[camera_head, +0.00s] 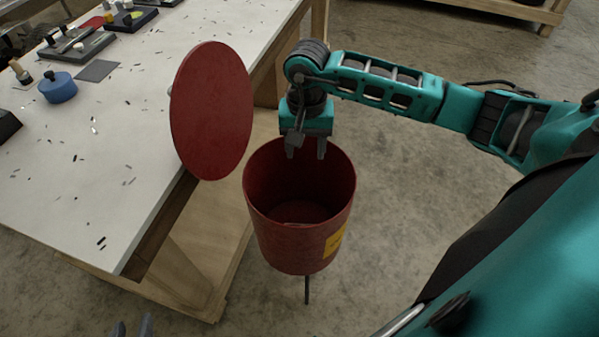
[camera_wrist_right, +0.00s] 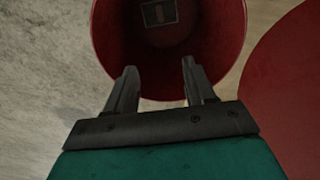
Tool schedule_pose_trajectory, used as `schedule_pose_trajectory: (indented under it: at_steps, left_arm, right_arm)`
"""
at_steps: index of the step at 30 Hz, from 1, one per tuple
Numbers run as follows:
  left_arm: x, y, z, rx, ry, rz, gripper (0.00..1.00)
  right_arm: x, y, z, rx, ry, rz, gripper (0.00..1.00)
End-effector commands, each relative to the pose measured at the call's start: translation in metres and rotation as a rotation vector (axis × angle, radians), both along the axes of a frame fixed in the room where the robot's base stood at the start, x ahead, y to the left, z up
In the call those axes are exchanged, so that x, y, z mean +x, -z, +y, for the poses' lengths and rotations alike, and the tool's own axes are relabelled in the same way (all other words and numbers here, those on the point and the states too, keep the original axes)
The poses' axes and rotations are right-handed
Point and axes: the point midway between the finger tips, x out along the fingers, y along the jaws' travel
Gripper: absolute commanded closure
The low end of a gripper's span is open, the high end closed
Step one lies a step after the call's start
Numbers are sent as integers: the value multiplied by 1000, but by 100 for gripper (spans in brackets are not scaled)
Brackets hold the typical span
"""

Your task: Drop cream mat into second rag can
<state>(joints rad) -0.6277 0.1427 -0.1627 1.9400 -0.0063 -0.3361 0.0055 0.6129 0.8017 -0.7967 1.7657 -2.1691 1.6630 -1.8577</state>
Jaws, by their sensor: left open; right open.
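A red rag can (camera_head: 298,245) with a yellow label stands on the floor beside the table, its round red lid (camera_head: 211,110) raised at the left. My right gripper (camera_head: 306,148) is open and empty, pointing down over the far rim of the can. In the right wrist view the open fingers (camera_wrist_right: 160,85) frame the can's mouth. A small pale rectangle (camera_wrist_right: 159,13) shows inside the can; I cannot tell for sure whether it is the cream mat. Only the fingertips of my left gripper (camera_head: 132,326) show, apart, at the bottom edge of the head view.
A white worktable (camera_head: 110,170) at the left holds a blue round container (camera_head: 58,87), a dark grey square (camera_head: 97,70), several tools and scattered dark chips. Concrete floor (camera_head: 400,190) is clear right of the can. A wooden frame stands at the top right.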

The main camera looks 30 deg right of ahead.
Motion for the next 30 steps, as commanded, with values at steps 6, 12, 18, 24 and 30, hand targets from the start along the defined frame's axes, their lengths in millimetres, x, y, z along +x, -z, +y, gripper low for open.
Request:
schedule_pose_trajectory:
  at_steps: [6, 12, 18, 24, 30]
  left_arm:
    - [0, -1, 0, 0, 0, 0, 57]
    - [0, -2, 0, 0, 0, -1, 57]
    - [0, -2, 0, 0, 0, -1, 57]
    - [1, -3, 0, 0, 1, -3, 57]
    - [3, -4, 0, 0, 1, -6, 57]
  right_arm:
    - [1, -51, -1, -2, 0, -6, 46]
    - [1, -89, 0, -1, 0, -4, 46]
    - [0, -107, -1, -1, 2, -1, 46]
    - [0, -109, -1, -1, 2, 1, 46]
    - [0, -109, -1, -1, 2, 1, 46]
